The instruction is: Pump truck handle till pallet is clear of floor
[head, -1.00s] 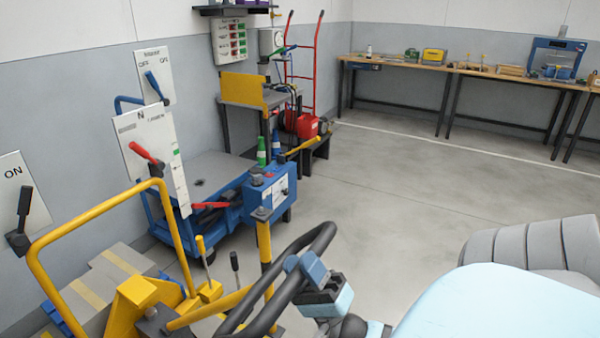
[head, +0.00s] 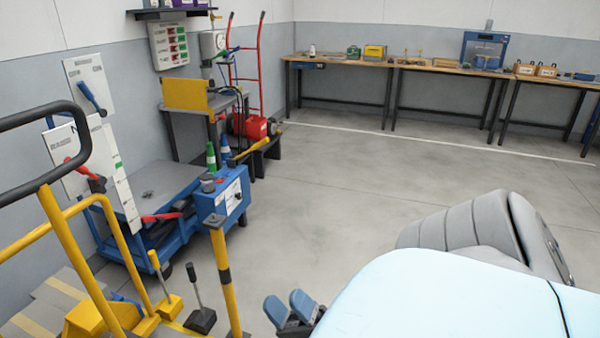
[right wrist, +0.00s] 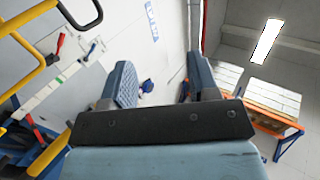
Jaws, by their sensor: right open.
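The pump truck handle is a black loop (head: 85,130) on a yellow shaft (head: 75,255) at the left of the head view. It stands steeply, with its top cut off by the picture's left edge. The yellow truck base (head: 90,318) is low at the left. My right gripper (head: 290,306) is low in the middle, open and empty, well apart from the handle. In the right wrist view, its blue fingers (right wrist: 160,88) are spread with nothing between them; a black bar of the loop (right wrist: 82,14) shows beyond at upper left. I cannot make out the pallet or its floor gap. My left gripper is out of view.
A yellow tube rail (head: 110,215), short levers (head: 195,285) and a yellow post (head: 226,280) crowd the lower left. A blue cart (head: 140,258) stands by the wall. Workbenches (head: 430,66) line the back. The middle floor (head: 380,180) is clear.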

